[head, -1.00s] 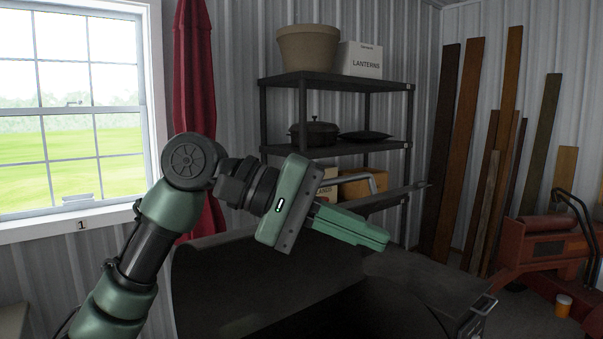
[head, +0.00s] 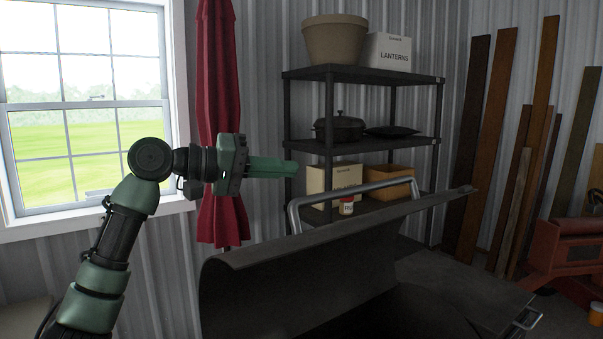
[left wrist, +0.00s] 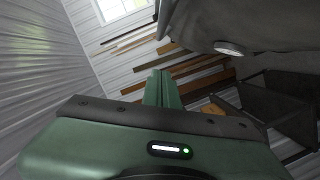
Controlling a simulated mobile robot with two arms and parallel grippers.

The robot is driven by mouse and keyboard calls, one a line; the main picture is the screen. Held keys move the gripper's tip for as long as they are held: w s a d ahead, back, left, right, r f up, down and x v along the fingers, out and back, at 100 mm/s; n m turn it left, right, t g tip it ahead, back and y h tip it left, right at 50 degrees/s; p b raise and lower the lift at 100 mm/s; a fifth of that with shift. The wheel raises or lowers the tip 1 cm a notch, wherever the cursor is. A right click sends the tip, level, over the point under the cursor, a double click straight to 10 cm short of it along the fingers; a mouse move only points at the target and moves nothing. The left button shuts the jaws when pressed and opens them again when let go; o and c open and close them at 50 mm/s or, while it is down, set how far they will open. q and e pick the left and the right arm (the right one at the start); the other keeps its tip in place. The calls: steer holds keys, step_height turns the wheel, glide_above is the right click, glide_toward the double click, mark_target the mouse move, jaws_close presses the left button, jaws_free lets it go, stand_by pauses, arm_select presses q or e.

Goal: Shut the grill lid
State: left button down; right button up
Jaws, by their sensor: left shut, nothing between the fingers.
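The grill lid (head: 300,262) is a dark curved sheet, raised open at the lower middle of the head view. Its grey bar handle (head: 345,191) runs along the far side near the top edge. The dark grill interior shows below it. My left gripper (head: 292,168) is shut and empty. It points right, above and left of the lid, with its tips apart from the handle. In the left wrist view my shut fingers (left wrist: 162,88) point up the picture, and a dark grey surface with a round gauge-like disc, seemingly the lid (left wrist: 255,20), is at upper right. My right gripper is out of view.
A black shelf unit (head: 365,75) with a pot, boxes and a planter stands behind the grill. A folded red umbrella (head: 218,120) hangs beside the window. Wooden planks lean at right, near red machinery (head: 570,255). A grill side shelf (head: 465,285) extends right.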

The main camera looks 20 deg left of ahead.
arm_select(q)
steer(key=w+d+p, duration=0.1)
steer(key=d, duration=0.1)
steer(key=w+d+f+p, duration=0.1)
steer(key=d, duration=0.2)
steer(key=w+d+f+p, duration=0.1)
steer(key=d+p, duration=0.1)
steer(key=shift+w+d+f, duration=0.1)
steer(key=shift+w+d, duration=0.15)
steer(key=shift+d, duration=0.1)
steer(key=shift+s+d+f, duration=0.1)
steer(key=shift+s+d, duration=0.05)
steer(key=shift+s, duration=0.15)
steer(key=shift+s+f, duration=0.1)
steer(key=shift+s, duration=0.1)
steer(key=shift+w+d+f, duration=0.1)
steer(key=shift+d, duration=0.05)
steer(key=shift+w, duration=0.1)
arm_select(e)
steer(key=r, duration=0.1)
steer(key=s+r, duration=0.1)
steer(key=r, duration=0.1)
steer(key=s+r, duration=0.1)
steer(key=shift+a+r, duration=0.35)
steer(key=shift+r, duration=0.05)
